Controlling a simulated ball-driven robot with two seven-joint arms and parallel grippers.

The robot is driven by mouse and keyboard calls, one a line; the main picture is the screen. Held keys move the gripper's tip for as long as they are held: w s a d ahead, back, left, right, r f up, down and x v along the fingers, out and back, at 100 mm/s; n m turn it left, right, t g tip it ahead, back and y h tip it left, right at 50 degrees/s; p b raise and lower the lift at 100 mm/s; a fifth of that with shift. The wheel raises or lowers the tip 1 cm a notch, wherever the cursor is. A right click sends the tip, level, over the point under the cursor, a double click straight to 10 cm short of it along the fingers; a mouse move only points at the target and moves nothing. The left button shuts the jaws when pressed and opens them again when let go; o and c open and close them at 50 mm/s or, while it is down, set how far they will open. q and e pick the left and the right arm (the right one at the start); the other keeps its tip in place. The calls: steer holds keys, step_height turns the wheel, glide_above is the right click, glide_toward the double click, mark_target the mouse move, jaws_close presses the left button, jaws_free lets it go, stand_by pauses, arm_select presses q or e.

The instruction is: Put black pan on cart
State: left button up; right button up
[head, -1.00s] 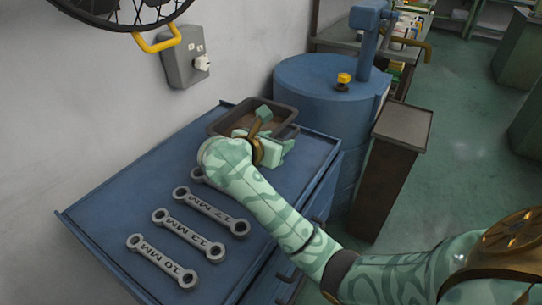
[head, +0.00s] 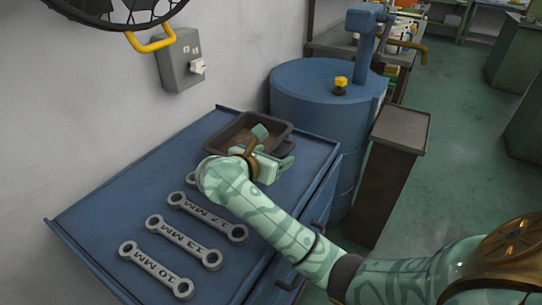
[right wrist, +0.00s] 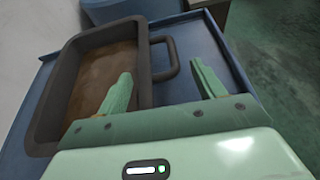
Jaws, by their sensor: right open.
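The black pan (head: 282,126), a rectangular tray with a brown inside, sits at the far end of the blue cart's top (head: 120,205). In the right wrist view the pan (right wrist: 62,85) fills the left, with its looped handle (right wrist: 172,58) pointing right. My right gripper (head: 274,147) is at the handle side of the pan. In the right wrist view its two fingers (right wrist: 160,78) are spread apart, with part of the handle showing between and beyond them. The gripper hides part of the pan's near side in the head view. My left gripper is not in view.
Several wrenches (head: 207,216) lie on the cart top nearer me. A blue cylindrical machine (head: 315,95) stands behind the cart, with a brown stand (head: 400,128) at its right. A grey switch box (head: 180,62) is on the wall. The cart's left part is clear.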

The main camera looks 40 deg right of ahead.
steer(key=shift+r, duration=0.25)
steer(key=p+v, duration=0.4)
steer(key=v, duration=0.8)
steer(key=shift+s+f, duration=0.1)
steer(key=shift+f, duration=0.05)
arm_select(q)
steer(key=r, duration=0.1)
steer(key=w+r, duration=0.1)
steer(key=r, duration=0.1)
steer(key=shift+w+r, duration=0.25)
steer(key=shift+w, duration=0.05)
